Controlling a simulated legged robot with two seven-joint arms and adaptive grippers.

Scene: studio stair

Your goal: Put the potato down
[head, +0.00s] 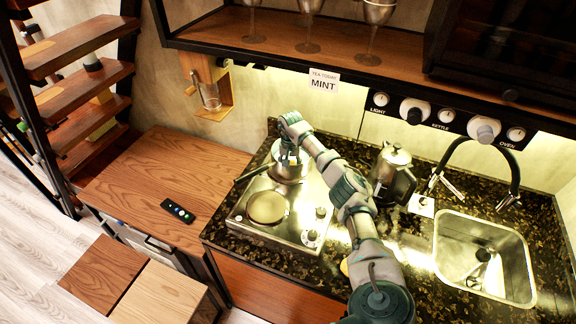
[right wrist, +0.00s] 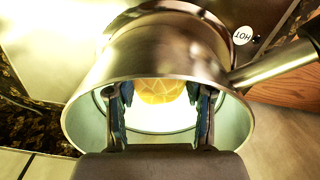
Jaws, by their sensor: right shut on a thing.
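A yellow potato (right wrist: 160,90) with a line pattern on its skin sits between the two fingers of my right gripper (right wrist: 160,97), inside a steel saucepan (right wrist: 165,63). The fingers are shut on it. The pan's wall surrounds both fingers, and the pale pan bottom shows past the potato. I cannot tell whether the potato touches the bottom. In the head view the saucepan (head: 290,171) stands on the back of the hot plate (head: 292,229), and my right gripper (head: 290,155) reaches down into it. The potato is hidden there. My left gripper is not in view.
The pan's handle (right wrist: 278,67) points left in the head view. A bare round burner (head: 267,207) lies in front of the pan. A kettle (head: 392,175) stands right of my arm, before the sink (head: 451,258). A shelf with goblets (head: 309,20) hangs above.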

